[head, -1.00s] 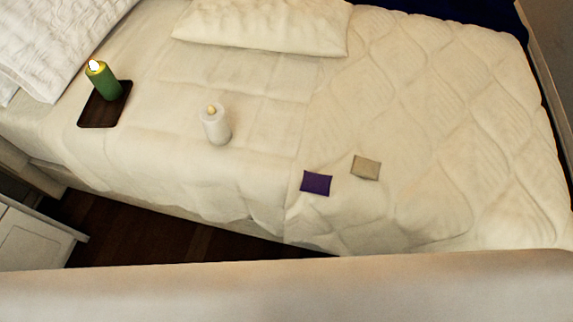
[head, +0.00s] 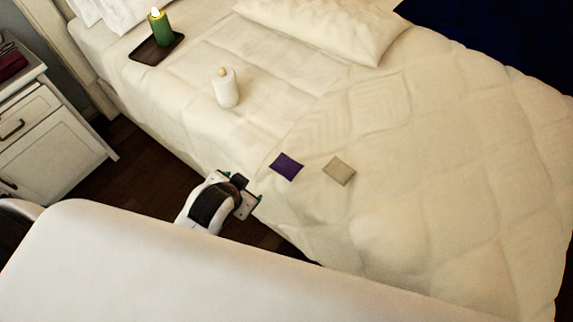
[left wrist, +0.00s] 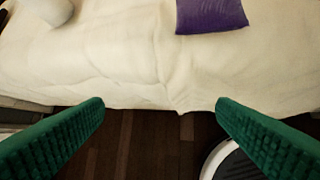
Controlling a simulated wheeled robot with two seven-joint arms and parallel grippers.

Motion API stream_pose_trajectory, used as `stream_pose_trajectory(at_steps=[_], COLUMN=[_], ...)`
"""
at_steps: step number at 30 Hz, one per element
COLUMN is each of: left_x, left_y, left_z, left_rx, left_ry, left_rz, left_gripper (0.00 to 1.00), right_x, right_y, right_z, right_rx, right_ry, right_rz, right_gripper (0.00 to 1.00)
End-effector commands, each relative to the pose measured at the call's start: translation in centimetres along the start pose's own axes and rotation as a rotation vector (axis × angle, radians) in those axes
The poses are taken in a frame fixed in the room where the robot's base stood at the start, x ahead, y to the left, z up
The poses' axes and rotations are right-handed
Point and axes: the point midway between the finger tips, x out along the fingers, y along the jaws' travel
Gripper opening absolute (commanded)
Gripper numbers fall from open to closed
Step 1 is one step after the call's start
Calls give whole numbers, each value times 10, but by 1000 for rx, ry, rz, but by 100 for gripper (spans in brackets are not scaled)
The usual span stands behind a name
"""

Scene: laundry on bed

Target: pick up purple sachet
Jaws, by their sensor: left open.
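The purple sachet (head: 286,166) lies flat on the cream bedspread near the bed's front edge. It also shows at the top of the left wrist view (left wrist: 211,14), right of centre and partly cut off. My left gripper (head: 246,185) is beside the bed edge, to the left of the sachet and apart from it. In the left wrist view its two green fingers (left wrist: 160,104) are wide apart with nothing between them. My right gripper is in neither view.
A beige sachet (head: 339,171) lies right of the purple one. A white nightstand (head: 50,140) is at left.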

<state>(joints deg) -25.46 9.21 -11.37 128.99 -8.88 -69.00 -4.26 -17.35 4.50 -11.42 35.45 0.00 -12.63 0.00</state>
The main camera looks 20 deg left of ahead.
Motion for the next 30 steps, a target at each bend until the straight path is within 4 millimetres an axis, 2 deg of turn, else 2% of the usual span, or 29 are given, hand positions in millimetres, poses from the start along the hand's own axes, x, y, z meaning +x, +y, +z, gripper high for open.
stream_pose_trajectory(at_steps=[1, 3, 5, 9, 11, 12, 14, 15, 17, 19, 21, 23, 24, 26, 27, 29, 30], left_x=[-6, -15, -25, -60, -83, -101, -131, -152, -179, -200, -209, -205, -196, -174, -157, -128, -108], left_y=[11, 22, 29, 33, 27, 19, 0, -17, -46, -84, -119, -144, -156, -165, -165, -154, -141], left_z=[32, 74, 109, 190, 224, 247, 276, 291, 304, 305, 293, 276, 261, 238, 223, 202, 191], left_rx=[64, 166, 257, 507, 643, 748, 929, 1062, 1272, 1532, 1811, 2068, -2117, -2001, -1926, -1819, -1756], left_ry=[-103, -249, -372, -674, -821, -929, -1100, -1216, -1384, -1568, -1737, -1866, 1826, 1604, 1465, 1272, 1155], left_rz=[54, 137, 208, 395, 491, 564, 683, 766, 891, 1029, 1153, 1240, -1207, -1038, -923, -748, -636], left_gripper=[80, 80, 80, 80, 80, 80, 80, 80, 80, 80, 80, 80, 80, 80, 80, 80, 80], right_x=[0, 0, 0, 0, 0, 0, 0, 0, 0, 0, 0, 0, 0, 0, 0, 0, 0], right_y=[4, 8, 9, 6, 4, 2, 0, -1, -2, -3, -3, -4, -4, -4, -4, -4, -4], right_z=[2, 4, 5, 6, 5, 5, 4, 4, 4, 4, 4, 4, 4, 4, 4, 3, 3], right_rx=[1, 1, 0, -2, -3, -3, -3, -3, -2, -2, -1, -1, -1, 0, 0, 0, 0], right_ry=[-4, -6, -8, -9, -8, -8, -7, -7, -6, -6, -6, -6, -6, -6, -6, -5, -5], right_rz=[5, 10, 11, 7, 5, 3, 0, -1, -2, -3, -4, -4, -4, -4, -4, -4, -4], right_gripper=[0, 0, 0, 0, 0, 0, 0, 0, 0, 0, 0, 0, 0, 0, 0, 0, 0])
